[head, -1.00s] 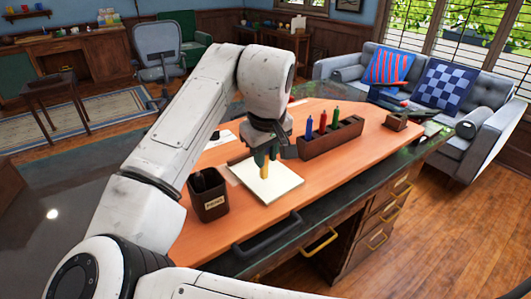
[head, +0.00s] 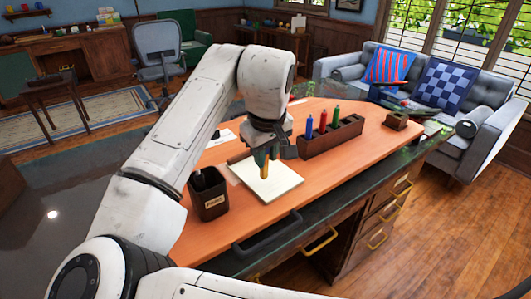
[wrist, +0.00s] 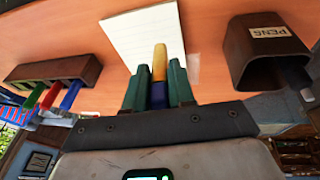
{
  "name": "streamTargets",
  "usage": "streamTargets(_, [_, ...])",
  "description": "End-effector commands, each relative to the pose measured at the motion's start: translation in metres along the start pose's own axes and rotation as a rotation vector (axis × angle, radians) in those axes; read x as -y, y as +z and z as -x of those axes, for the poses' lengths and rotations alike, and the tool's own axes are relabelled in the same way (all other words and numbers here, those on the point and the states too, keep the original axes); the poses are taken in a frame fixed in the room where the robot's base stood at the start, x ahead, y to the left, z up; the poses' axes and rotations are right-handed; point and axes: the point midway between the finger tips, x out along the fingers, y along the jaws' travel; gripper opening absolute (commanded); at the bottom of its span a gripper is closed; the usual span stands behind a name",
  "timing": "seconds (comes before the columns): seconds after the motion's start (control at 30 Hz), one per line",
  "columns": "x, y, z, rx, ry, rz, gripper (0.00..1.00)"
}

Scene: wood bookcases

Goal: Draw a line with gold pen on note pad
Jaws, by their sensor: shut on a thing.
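The gold pen (head: 265,172) is upright in my gripper (head: 267,157), its lower end at the note pad. In the wrist view the pen (wrist: 160,62) sits between the two green fingers of my gripper (wrist: 158,85), which is shut on it. The white note pad (head: 281,187) lies flat on the orange desk top under the pen. It also shows in the wrist view (wrist: 128,38). I cannot tell whether the tip touches the paper. I see no clear line on the pad.
A dark pen cup (head: 209,196) labelled PENS stands left of the pad, with a dark item inside. A wooden holder (head: 331,140) with blue, red and green markers stands at the back right. A small wooden block (head: 396,121) is farther right. The desk (head: 230,228) is clear in front.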

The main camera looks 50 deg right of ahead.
Motion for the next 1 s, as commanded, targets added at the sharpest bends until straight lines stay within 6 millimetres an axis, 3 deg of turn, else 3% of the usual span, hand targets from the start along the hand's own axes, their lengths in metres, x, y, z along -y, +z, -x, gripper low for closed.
streamTargets(1.0, [0.0014,0.0023,-0.0085,0.000,0.000,0.000,0.00])
